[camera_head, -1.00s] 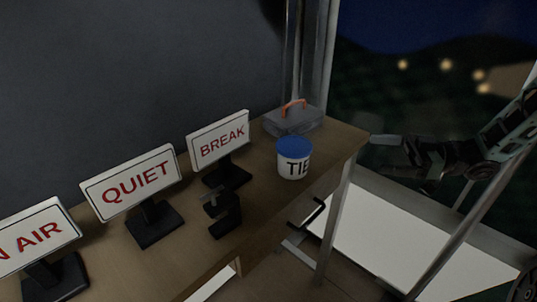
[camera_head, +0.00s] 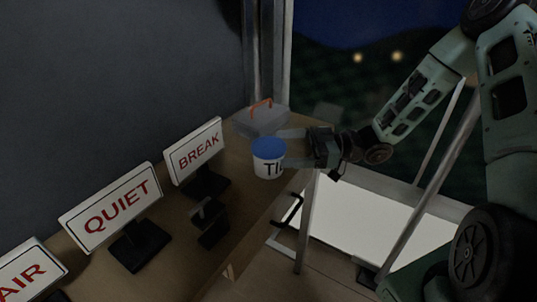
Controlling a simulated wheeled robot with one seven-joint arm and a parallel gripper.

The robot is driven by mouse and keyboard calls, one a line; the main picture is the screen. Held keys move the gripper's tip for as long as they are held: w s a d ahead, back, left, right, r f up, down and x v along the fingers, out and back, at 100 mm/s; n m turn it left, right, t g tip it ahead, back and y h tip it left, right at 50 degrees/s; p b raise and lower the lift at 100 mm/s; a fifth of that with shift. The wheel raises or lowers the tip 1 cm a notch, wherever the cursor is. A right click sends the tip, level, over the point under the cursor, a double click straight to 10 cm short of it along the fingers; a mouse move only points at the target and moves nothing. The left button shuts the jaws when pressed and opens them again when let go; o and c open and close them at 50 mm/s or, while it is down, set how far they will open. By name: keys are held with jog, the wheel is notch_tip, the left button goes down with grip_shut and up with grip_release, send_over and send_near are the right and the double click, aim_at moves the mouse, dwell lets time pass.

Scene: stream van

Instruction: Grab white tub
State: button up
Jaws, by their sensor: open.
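The white tub (camera_head: 267,168) has a blue lid and dark letters on its side, partly cut off from view. It stands upright near the right end of the wooden desk (camera_head: 240,222). My gripper (camera_head: 288,149) comes in from the right at the tub's height. Its fingers are open and point left, one on the far side and one near the tub's right side. The fingertips are at or close to the tub; I cannot tell whether they touch it.
A grey toolbox (camera_head: 262,121) with an orange handle stands just behind the tub. A BREAK sign (camera_head: 194,151), a QUIET sign (camera_head: 112,207) and a small black stand (camera_head: 209,222) are to the left. A black handle (camera_head: 291,210) juts from the desk front.

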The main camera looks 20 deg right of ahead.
aim_at(267, 152)
jog(key=shift+f+p+x, duration=0.2)
jog(key=shift+p+x, duration=0.25)
jog(key=shift+x, duration=0.95)
jog(key=shift+f+p+x, duration=0.25)
jog(key=shift+p+x, duration=0.15)
jog(key=shift+x, duration=1)
jog(key=shift+s, duration=0.2)
jog(key=c, duration=1.1)
